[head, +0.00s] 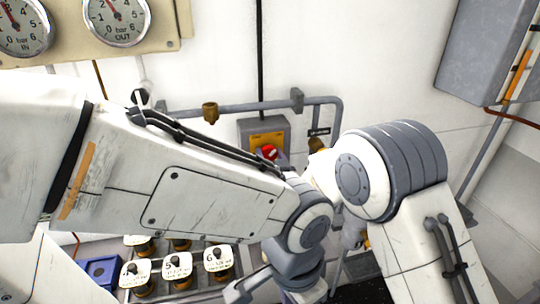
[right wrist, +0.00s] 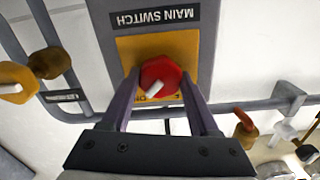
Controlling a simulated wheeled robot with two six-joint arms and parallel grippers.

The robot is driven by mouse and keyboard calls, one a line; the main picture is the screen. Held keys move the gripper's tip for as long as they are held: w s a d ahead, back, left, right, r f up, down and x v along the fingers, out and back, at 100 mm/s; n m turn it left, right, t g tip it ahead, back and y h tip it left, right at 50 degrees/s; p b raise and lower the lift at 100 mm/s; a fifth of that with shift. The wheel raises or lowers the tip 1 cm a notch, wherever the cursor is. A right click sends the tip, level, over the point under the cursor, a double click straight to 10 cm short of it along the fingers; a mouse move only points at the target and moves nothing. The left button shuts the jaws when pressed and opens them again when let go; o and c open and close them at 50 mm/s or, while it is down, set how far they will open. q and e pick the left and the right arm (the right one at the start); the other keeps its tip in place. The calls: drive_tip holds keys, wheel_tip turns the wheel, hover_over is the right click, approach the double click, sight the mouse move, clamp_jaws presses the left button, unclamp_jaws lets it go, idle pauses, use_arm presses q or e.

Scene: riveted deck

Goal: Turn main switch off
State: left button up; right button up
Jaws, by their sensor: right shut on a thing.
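The main switch is a grey box (head: 279,127) on the white wall with a yellow plate and a red knob (head: 268,152). In the right wrist view the red knob (right wrist: 160,72) shows close up, with a white pointer mark slanting down-left, under an upside-down MAIN SWITCH label (right wrist: 152,17). My right gripper (right wrist: 160,82) is shut on the knob, one finger on each side. Lettering on the yellow plate (right wrist: 185,48) is partly hidden. In the head view my arms hide most of the right gripper. My left wrist is low in the middle; its fingers are unclear.
A grey pipe (head: 235,106) runs along the wall by the switch, with brass fittings. Two pressure gauges (head: 117,18) are at upper left. A grey cabinet (head: 483,45) hangs at upper right. Several labelled knobs (head: 177,266) and a blue box (head: 100,271) are below.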

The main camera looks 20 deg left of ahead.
drive_tip(key=shift+f+n+b, duration=0.15)
drive_tip(key=shift+n+b, duration=0.35)
drive_tip(key=shift+b, duration=0.35)
drive_tip(key=n+b, duration=0.5)
drive_tip(key=shift+s+a+f+b, duration=0.1)
drive_tip(key=shift+b, duration=0.3)
drive_tip(key=n+b, duration=0.2)
drive_tip(key=shift+n, duration=0.4)
drive_tip(key=n+b, duration=0.2)
drive_tip(key=n, duration=0.2)
drive_tip(key=shift+b, duration=0.4)
drive_tip(key=n+b, duration=0.1)
drive_tip(key=n, duration=0.4)
drive_tip(key=shift+a, duration=0.1)
drive_tip(key=o, duration=1.4)
drive_tip(key=shift+c, duration=0.2)
drive_tip(key=shift+s, duration=0.1)
